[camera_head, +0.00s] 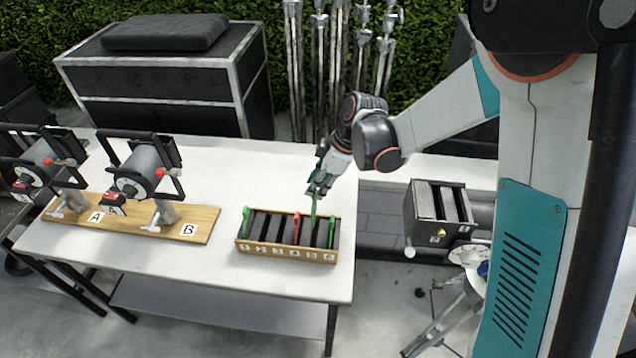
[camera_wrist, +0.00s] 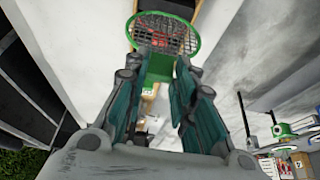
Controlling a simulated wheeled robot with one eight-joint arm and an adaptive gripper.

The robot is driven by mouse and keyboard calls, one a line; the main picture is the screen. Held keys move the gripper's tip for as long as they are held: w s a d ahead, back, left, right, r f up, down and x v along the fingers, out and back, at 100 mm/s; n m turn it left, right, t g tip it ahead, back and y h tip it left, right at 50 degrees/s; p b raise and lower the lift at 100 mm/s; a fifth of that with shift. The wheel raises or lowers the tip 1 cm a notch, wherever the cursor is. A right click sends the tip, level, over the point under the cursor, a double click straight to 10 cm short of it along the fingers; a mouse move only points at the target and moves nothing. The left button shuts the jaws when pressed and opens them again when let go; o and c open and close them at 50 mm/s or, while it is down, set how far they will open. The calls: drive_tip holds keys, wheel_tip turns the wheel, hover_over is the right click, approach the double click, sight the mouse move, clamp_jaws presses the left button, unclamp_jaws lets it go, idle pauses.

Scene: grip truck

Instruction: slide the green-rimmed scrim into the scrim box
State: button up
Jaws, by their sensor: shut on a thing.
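The green-rimmed scrim (camera_wrist: 197,41) is a round wire mesh with a green rim and a green tab (camera_wrist: 159,68). My gripper (camera_wrist: 157,92) is shut on the tab, with the mesh extending beyond the fingertips. In the head view, my gripper (camera_head: 317,190) is above the right half of the scrim box, and the scrim (camera_head: 313,211) shows nearly edge-on as a thin green strip hanging down. The scrim box (camera_head: 288,255) is a wooden tray with dark dividers and numbered slots. I cannot tell whether the scrim's lower edge is inside a slot.
Green pieces stand in the box at its left end (camera_head: 246,219) and right side (camera_head: 331,232), and a red one (camera_head: 296,228) between. Lamps on a wooden board (camera_head: 200,222) labelled A and B stand left on the white table (camera_head: 230,290). A dark box (camera_head: 425,205) stands right.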

drive_tip(key=shift+f+b, duration=0.8)
drive_tip(key=shift+b, duration=0.25)
idle(0.9)
drive_tip(key=shift+f+b, duration=0.65)
drive_tip(key=shift+f, duration=0.05)
drive_tip(key=shift+f+b, duration=1.6)
drive_tip(key=shift+f, duration=0.35)
drive_tip(key=shift+f+b, duration=1.2)
drive_tip(key=shift+f, duration=0.2)
drive_tip(key=shift+f+b, duration=1.1)
